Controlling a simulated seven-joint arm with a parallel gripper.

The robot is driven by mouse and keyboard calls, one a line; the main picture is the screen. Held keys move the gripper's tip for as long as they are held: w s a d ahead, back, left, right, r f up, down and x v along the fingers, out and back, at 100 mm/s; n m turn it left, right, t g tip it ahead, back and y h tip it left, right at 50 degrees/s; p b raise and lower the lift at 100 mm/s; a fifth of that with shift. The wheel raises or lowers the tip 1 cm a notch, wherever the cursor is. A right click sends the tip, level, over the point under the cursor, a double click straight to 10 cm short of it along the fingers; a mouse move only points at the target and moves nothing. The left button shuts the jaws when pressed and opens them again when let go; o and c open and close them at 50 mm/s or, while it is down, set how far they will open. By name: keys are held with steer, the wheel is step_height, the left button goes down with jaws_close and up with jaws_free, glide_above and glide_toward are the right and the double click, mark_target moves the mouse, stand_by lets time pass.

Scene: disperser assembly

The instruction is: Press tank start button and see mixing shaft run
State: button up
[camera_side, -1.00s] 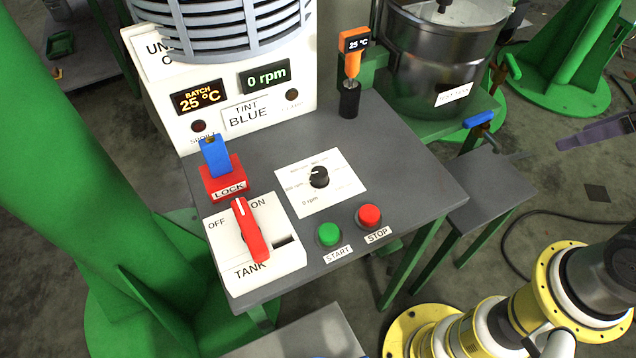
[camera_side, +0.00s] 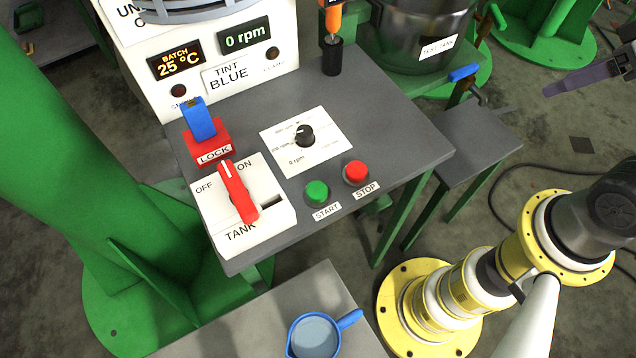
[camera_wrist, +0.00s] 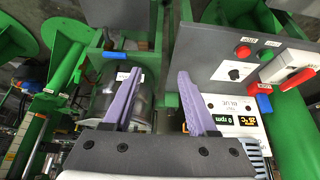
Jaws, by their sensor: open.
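The green START button (camera_side: 317,193) sits on the grey panel, left of the red STOP button (camera_side: 356,172). The red TANK switch handle (camera_side: 237,192) stands between OFF and ON, its upper end close to the ON label. The display (camera_side: 245,36) reads 0 rpm. The steel tank (camera_side: 420,30) is cut off at the top, and its shaft is not visible in the side view. My gripper (camera_wrist: 158,95) shows two purple fingers spread apart and empty, with the green button (camera_wrist: 266,54) to their upper right.
A blue latch (camera_side: 198,120) stands in the red LOCK block (camera_side: 209,148). A blue jug (camera_side: 314,337) stands on the lower front table (camera_side: 255,318). A green column fills the left.

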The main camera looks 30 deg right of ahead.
jaws_close()
stand_by(1.4)
